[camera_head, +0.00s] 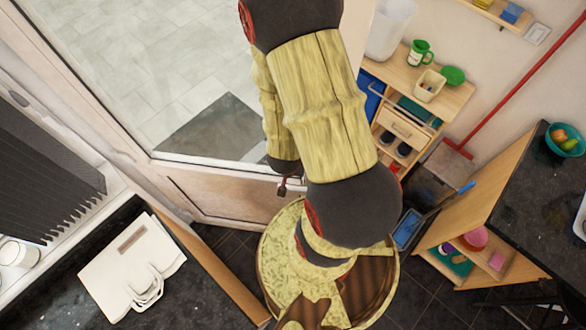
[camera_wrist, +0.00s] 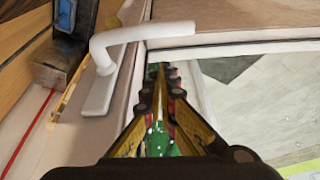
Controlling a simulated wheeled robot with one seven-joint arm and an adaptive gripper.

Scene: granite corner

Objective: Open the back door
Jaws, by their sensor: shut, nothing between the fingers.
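The back door (camera_head: 225,192) is a pale framed door with a large glass pane, seen at the upper left in the head view. Tiled ground shows through the glass. Its white lever handle (camera_wrist: 128,37) and upright handle plate (camera_wrist: 102,88) are close in the wrist view. My gripper (camera_wrist: 162,74) is shut and empty, with its fingertips just right of the handle plate and below the lever. The lever is not between the fingers. I cannot tell whether the door is ajar.
A dark-topped counter (camera_head: 540,205) is at the right. Dark floor tiles (camera_head: 425,290) show between.

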